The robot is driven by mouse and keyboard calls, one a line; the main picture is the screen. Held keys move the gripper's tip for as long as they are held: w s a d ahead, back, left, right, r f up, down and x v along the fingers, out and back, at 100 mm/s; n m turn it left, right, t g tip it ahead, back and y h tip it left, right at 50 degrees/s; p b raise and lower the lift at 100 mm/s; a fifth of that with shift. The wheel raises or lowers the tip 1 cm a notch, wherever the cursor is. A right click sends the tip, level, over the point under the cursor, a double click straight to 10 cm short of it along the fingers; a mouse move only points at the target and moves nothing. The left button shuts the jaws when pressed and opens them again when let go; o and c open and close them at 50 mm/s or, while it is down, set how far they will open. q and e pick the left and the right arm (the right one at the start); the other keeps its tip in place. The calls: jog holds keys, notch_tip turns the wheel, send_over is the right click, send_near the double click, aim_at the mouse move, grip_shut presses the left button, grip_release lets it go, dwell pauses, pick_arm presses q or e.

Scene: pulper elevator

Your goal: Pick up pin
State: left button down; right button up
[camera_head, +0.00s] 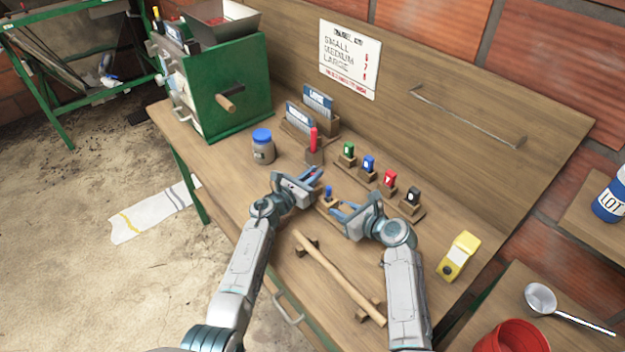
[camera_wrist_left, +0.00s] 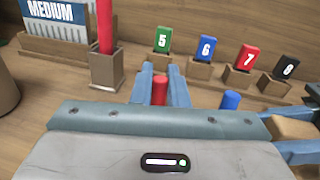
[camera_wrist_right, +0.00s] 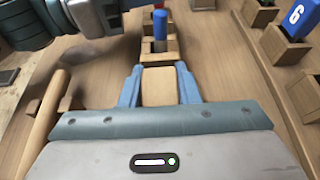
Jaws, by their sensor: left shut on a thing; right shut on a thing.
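My left gripper (camera_head: 313,175) is shut on a short red pin, which shows between its fingers in the left wrist view (camera_wrist_left: 160,90). In the head view the red pin is mostly hidden by the fingers. My right gripper (camera_head: 337,209) is shut on the end of a small wooden block (camera_wrist_right: 158,87). A blue pin (camera_head: 328,191) stands upright in a socket at the far end of this block. The blue pin also shows in the left wrist view (camera_wrist_left: 230,101), right of the left fingers, and in the right wrist view (camera_wrist_right: 160,24).
Behind the grippers stand numbered coloured tags on wooden blocks (camera_head: 367,163), a tall red stick (camera_head: 313,140) in a holder, and labelled card racks (camera_head: 317,101). A blue-lidded jar (camera_head: 263,147) is to the left. A wooden rod (camera_head: 338,277) lies in front.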

aim_at(312, 174)
pick_arm(q)
notch_tip(312, 174, up, 10)
pick_arm(e)
jog(key=o, duration=1.1)
jog(key=v, duration=1.1)
jog(key=shift+s+d+f, duration=0.1)
pick_arm(q)
jog(key=shift+f, duration=0.1)
pick_arm(e)
jog(key=shift+s+d, duration=0.2)
jog(key=shift+s, duration=0.15)
